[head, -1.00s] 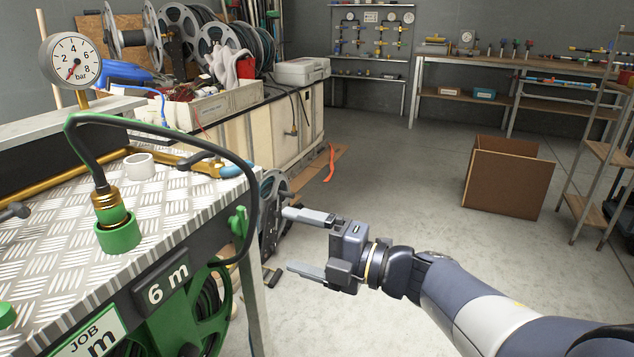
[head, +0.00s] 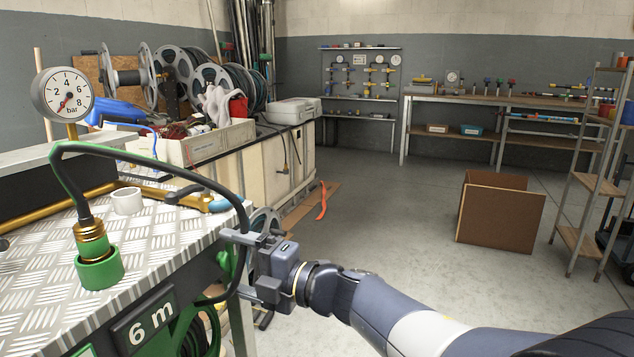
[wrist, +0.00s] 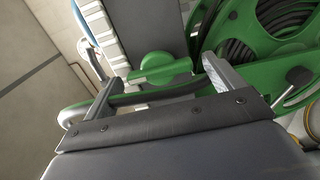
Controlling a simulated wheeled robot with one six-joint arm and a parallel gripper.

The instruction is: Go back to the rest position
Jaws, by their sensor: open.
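My gripper (head: 236,264) is open beside the right edge of the metal-topped bench (head: 160,250), low in the head view. Its fingers point left, close to the black hose (head: 243,190) that hangs over the bench edge. In the wrist view, the two fingers of my gripper (wrist: 160,80) stand apart, with a green rounded part (wrist: 160,68) and a dark hose stretch beyond them. I cannot tell whether the hose lies between the jaws or touches them. The hose's other end stands upright in a green socket (head: 100,268) on the bench top.
A green hose reel (wrist: 275,40) is close on the right in the wrist view. A pressure gauge (head: 62,95) stands at the bench's left. A crate bench (head: 265,165) with grey reels is behind. A cardboard box (head: 497,215) sits on the right, with open floor before it.

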